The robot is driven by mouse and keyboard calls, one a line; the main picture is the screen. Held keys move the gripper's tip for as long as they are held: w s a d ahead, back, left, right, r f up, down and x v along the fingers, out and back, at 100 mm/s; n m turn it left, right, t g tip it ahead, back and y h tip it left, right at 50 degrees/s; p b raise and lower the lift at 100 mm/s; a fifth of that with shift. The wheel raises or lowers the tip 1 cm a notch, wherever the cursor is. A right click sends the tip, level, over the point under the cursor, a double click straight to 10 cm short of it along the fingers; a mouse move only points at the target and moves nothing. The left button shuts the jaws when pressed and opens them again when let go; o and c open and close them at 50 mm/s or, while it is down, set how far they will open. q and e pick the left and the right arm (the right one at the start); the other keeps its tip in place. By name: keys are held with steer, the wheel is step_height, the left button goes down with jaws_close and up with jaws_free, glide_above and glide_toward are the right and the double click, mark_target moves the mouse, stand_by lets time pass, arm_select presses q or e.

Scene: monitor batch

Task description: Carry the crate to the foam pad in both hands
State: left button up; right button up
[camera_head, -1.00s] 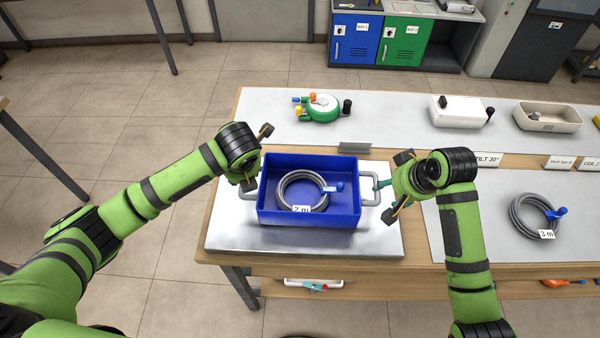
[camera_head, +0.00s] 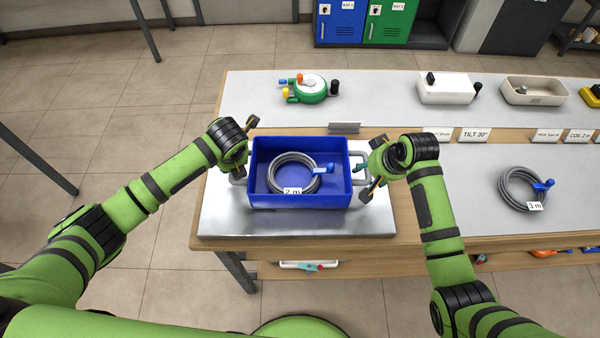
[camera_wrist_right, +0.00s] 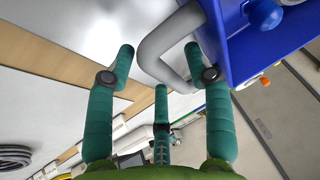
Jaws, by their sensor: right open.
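The blue crate (camera_head: 300,200) stands upright on a shiny silvery plate (camera_head: 215,215) at the table's left end. It holds a grey coil tagged "2 m" (camera_head: 293,190) with a blue connector, and has a grey handle at each end. My right gripper (camera_head: 361,181) is at the right handle; in the right wrist view its teal fingers are open, with the handle (camera_wrist_right: 164,42) between them, not clamped. My left gripper (camera_head: 241,172) is at the left handle; its fingertips are largely hidden. I cannot tell which surface is the foam pad.
A raised shelf behind holds a green-and-white round device (camera_head: 309,90), a white box (camera_head: 446,88) and a beige tray (camera_head: 534,92). A second coil tagged "3 m" (camera_head: 522,188) lies right on a grey mat (camera_head: 470,215). A small grey stand (camera_head: 344,127) is just behind the crate.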

arm_select(q)
steer(key=shift+w+f, duration=0.15)
steer(key=shift+f, duration=0.15)
arm_select(e)
steer(key=shift+w+a+f, duration=0.1)
steer(key=shift+w+f, duration=0.05)
steer(key=shift+f, duration=0.1)
arm_select(q)
steer(key=shift+a, duration=0.1)
steer(key=c, duration=0.4)
arm_select(e)
steer(key=c, duration=0.4)
arm_select(q)
jaws_close()
arm_select(e)
jaws_close()
arm_select(q)
steer(key=shift+r, duration=0.2)
arm_select(e)
steer(key=shift+r, duration=0.15)
